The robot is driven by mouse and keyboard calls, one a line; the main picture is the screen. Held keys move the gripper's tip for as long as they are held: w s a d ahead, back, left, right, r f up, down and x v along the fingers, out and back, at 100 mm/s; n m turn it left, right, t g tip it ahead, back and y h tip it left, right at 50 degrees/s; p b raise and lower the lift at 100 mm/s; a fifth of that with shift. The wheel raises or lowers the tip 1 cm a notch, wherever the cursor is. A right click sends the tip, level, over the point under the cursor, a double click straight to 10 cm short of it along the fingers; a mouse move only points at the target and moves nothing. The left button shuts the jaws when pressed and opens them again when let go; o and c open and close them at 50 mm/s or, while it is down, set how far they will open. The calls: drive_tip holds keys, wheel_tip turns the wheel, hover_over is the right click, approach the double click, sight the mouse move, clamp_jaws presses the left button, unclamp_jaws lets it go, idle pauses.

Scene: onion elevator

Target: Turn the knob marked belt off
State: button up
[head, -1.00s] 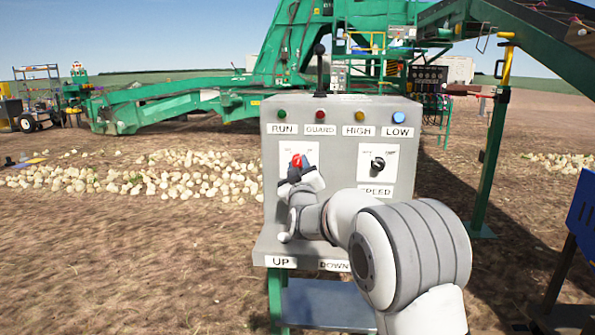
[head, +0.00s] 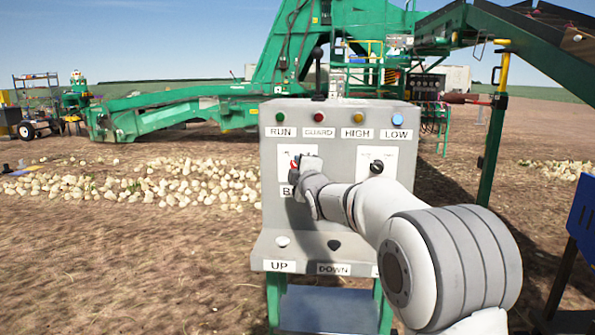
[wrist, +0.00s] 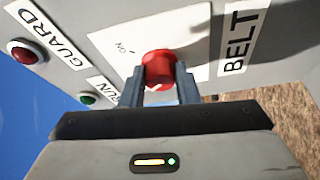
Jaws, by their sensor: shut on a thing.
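The red belt knob (wrist: 158,70) sits on a white plate (wrist: 113,42) on the grey control box, beside the label BELT (wrist: 238,40) in the wrist view. My gripper (wrist: 160,85) is shut on this knob, one finger on each side. The word ON shows on the plate; the knob's pointer direction cannot be made out. In the head view, only a bit of the red knob (head: 295,164) shows past my gripper (head: 299,168), and the BELT label is mostly covered by my arm.
The control box (head: 272,225) has RUN, GUARD, HIGH and LOW lamps on top; LOW (head: 398,120) is blue. A black speed knob (head: 376,167) is to the right, close to my arm. UP (head: 283,241) and DOWN (head: 334,244) buttons are below. Onions (head: 190,183) lie left.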

drive_tip(key=shift+n+g, duration=0.3)
drive_tip(key=shift+n, duration=0.6)
drive_tip(key=o, duration=1)
drive_tip(key=shift+v, duration=3.9)
drive_tip(key=shift+r, duration=0.1)
